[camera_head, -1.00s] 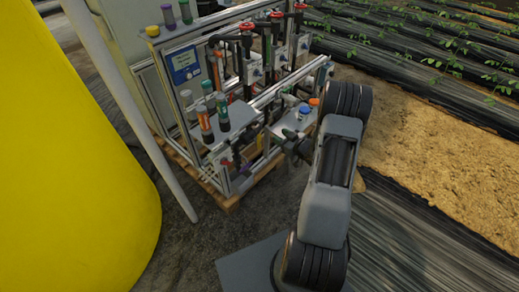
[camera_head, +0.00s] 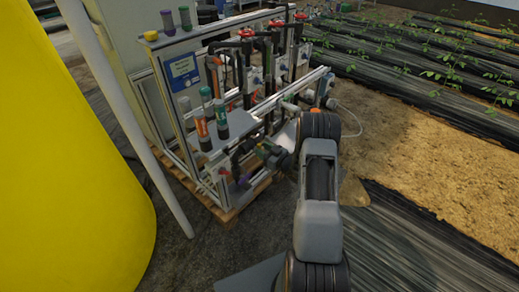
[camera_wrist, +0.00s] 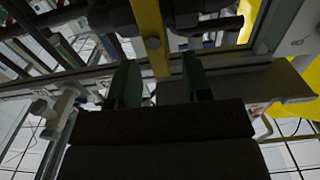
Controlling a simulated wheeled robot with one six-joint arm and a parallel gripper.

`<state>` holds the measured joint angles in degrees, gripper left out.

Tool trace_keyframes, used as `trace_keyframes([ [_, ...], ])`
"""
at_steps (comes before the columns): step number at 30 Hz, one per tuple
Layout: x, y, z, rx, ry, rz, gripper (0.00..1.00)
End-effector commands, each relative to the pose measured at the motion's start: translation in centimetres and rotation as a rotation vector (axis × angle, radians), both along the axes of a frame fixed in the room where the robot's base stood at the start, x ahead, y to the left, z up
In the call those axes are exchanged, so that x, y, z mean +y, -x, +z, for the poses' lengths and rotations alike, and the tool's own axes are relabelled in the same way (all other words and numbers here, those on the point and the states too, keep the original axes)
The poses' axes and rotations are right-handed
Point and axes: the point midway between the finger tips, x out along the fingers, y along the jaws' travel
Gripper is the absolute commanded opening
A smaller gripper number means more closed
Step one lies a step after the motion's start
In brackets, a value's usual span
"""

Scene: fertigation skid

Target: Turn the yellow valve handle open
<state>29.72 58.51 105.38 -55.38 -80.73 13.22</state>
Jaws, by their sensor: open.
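A flat yellow bar with a round bolt head, which looks like the yellow valve handle (camera_wrist: 149,22), runs down from the top of the wrist view. My gripper (camera_wrist: 159,66) is open, with one green finger on each side of the handle's lower part. A gap shows between the handle and each finger; I cannot tell how deep it sits between them. In the head view my gripper (camera_head: 268,153) is small and dark at the skid's front right. I cannot make out the handle there.
The fertigation skid (camera_head: 185,125) has metal rails, dark pipes and red-handled valves (camera_head: 247,33). Orange and green bottles (camera_head: 210,118) stand left of my gripper. A yellow tank (camera_head: 70,165) and a slanted white pole (camera_head: 125,115) are at left. Dark ground lies in front.

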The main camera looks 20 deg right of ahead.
Motion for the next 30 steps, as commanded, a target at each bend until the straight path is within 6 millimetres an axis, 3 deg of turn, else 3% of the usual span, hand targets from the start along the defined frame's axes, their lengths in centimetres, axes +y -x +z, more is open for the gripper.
trace_keyframes([
  [7,0.9,-2.0,-0.1,0.000,0.001,0.000,0.45],
  [19,1.1,-2.4,0.0,0.001,0.000,-0.001,0.45],
  [30,1.0,-2.4,0.0,0.001,0.000,-0.001,0.09],
])
